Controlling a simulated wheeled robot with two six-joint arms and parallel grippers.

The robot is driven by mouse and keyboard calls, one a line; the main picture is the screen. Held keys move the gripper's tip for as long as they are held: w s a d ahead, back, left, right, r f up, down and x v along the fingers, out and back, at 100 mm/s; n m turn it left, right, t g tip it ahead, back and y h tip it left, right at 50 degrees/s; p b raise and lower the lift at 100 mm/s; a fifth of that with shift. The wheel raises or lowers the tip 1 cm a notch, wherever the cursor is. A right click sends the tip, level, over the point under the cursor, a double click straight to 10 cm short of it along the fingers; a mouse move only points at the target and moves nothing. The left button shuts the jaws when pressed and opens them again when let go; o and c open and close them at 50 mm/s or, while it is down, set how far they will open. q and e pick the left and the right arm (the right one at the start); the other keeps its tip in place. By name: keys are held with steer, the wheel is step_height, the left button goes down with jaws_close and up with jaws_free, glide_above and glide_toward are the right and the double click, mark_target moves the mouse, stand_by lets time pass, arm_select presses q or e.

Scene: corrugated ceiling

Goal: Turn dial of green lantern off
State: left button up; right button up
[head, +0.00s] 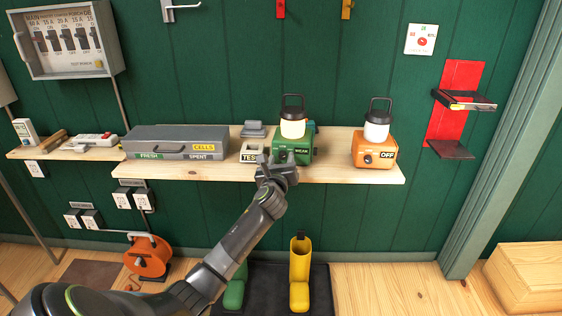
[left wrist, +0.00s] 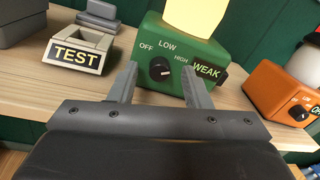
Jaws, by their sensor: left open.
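The green lantern (head: 293,144) stands on the wooden shelf, its shade lit pale yellow, with a black handle on top. In the left wrist view its green base (left wrist: 181,50) has a black dial (left wrist: 159,69) marked OFF, LOW and HIGH. The dial's pale mark is small, and I cannot tell for sure which setting it points to. A WEAK tag (left wrist: 206,71) is on the base's right. My left gripper (head: 277,168) is open and empty in front of the base. In the left wrist view its fingers (left wrist: 157,82) stand either side of the dial, apart from it.
An orange lantern (head: 371,153) with an OFF tag stands to the right on the shelf (head: 330,168). A TEST box (head: 252,153) is close on the left, with a grey case (head: 172,138) beyond.

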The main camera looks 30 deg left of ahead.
arm_select(q)
steer(key=shift+w+a, duration=0.15)
steer(key=shift+w, duration=0.1)
steer(key=shift+c, duration=0.3)
jaws_close()
